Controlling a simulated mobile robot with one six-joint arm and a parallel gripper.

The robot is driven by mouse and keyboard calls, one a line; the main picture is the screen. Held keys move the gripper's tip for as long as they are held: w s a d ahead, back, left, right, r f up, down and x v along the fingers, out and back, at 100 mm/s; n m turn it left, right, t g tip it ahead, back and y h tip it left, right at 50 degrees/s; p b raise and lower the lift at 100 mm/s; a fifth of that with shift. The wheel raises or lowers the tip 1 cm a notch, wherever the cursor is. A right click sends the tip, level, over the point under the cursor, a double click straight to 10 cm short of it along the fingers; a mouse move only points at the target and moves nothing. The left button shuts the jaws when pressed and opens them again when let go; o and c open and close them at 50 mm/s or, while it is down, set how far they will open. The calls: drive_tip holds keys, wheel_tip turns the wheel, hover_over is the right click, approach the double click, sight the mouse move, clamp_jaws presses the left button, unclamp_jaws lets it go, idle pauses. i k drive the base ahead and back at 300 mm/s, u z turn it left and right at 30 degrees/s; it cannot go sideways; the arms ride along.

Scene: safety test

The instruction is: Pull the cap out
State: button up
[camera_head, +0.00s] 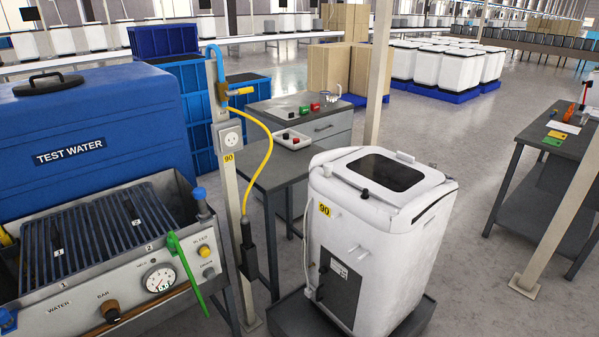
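My gripper is not in view. No part is clearly marked as the cap. A white top-lid machine (365,250) with a dark lid window and a yellow 90 tag stands upright on a dark base at centre right. A small black piece (365,194) sits at the top edge of its front. It looks like a cap, but I cannot tell for sure. Small red and black pieces (290,136) lie on a white tray on the grey table. A black part with a grey cord (322,269) is on the machine's lower front.
A test bench (130,270) with a gauge, knobs, a green handle and a blue TEST WATER tank (70,120) fills the left. A post with a socket (230,133) and hanging yellow hose stands between bench and machine. A dark table (560,150) is at right; floor between is clear.

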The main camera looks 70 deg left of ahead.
sight(328, 167)
drive_tip(key=z, duration=0.25)
drive_tip(key=k, duration=0.5)
drive_tip(key=u, duration=2.35)
drive_tip(key=i, duration=1)
drive_tip(key=u, duration=0.15)
drive_tip(key=k, duration=0.25)
